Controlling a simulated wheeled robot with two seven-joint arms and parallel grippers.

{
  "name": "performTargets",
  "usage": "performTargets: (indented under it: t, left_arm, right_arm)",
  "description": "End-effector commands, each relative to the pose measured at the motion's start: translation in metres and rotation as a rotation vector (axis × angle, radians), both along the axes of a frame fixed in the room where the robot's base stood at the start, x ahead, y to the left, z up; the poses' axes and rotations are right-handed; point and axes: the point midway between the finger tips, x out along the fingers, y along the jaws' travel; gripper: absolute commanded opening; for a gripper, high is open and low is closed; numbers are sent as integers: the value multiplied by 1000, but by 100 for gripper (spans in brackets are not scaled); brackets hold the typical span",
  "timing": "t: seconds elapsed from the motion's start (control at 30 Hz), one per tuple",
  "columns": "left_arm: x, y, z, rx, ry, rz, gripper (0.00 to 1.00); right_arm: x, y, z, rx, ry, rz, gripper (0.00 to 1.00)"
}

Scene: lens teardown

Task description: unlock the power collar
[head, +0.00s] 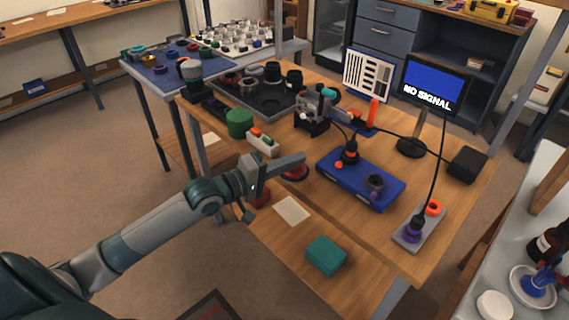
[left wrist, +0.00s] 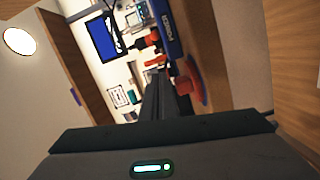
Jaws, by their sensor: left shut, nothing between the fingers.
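The blue box (head: 345,187) sits on the wooden bench. A black plug with an orange band (head: 350,152) stands upright on it, and a dark grey-purple ring (head: 375,183) sits at its right end. A grey plate (head: 408,238) to the right holds a purple collar (head: 414,226) under a black cable plug, beside an orange ring (head: 433,207). I cannot tell from the frames which collar is the power collar. My left gripper (head: 302,158) is shut and empty, left of the blue box, above a red disc (head: 296,174). My right gripper is not in view.
A monitor reading "NO SIGNAL" (head: 434,84) stands behind, with cables draped to a black block (head: 467,163) and the grey plate. A green block (head: 326,255) and a paper sheet (head: 292,211) lie on the lower front shelf. A green cylinder (head: 239,123) stands left.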

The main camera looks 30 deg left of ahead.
Motion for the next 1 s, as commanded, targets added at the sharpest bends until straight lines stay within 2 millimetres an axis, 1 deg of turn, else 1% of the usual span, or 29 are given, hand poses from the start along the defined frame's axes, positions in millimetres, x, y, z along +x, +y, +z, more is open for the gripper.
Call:
performTargets:
  t: [0.03, 0.33, 0.37, 0.4, 0.6, 0.73, 1.0]
  left_arm:
    - [7, -5, 1, -3, -2, 0, 0]
    - [47, -28, -1, -2, -1, -1, 0]
    - [44, -34, -3, -4, 2, -3, 0]
    - [41, -39, -4, -4, 2, -3, 0]
    - [35, -58, -8, -1, 1, -2, 0]
    - [34, -63, -10, 0, 0, -1, 0]
    - [33, -64, -10, 0, 0, -1, 0]
  right_arm:
    - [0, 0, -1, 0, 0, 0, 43]
    - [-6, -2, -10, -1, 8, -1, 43]
    - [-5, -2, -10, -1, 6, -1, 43]
    - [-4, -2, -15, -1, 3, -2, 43]
    - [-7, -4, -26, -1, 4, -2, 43]
    - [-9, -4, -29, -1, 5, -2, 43]
    - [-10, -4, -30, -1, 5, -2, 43]
